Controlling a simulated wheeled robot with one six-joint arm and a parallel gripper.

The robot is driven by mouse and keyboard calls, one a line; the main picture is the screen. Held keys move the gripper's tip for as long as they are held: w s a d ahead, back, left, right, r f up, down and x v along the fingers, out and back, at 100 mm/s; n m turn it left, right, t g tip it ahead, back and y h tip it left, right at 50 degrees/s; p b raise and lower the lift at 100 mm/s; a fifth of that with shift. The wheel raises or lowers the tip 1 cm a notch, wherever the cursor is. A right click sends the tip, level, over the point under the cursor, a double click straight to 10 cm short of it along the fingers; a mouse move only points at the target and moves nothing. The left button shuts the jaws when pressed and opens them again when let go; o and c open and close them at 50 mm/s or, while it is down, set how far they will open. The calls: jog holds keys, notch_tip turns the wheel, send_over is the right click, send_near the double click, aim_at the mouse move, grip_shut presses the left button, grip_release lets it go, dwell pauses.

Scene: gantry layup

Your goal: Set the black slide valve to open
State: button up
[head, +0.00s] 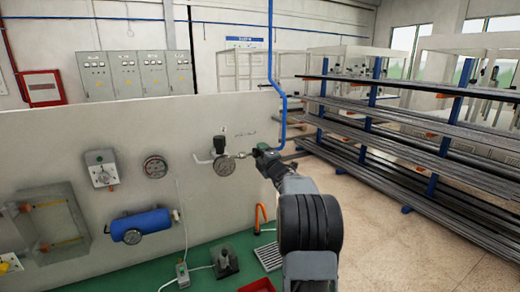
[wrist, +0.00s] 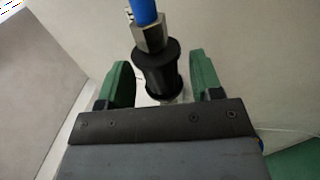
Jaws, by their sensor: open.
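The black slide valve (wrist: 158,72) shows in the wrist view as a spool-shaped black sleeve with wide rims. A metal hex fitting (wrist: 149,38) and a blue hose (wrist: 145,10) join its upper end. My gripper (wrist: 161,68) is open, with one green finger on each side of the valve. Gaps show between the fingers and the sleeve, so it is not clamped. The valve's lower end is partly hidden by my gripper's body. In the head view, my gripper (head: 263,151) is at the panel's right end, hiding the valve.
A round gauge (head: 224,166) with a black-topped fitting is on the panel (head: 130,120), just left of my gripper. The blue hose (head: 271,60) hangs from above. A blue cylinder (head: 140,226) is lower left. Racks of long bars (head: 430,130) stand right, with open floor before them.

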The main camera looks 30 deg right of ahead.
jog(key=shift+w+d+r, duration=0.1)
jog(key=shift+w, duration=0.6)
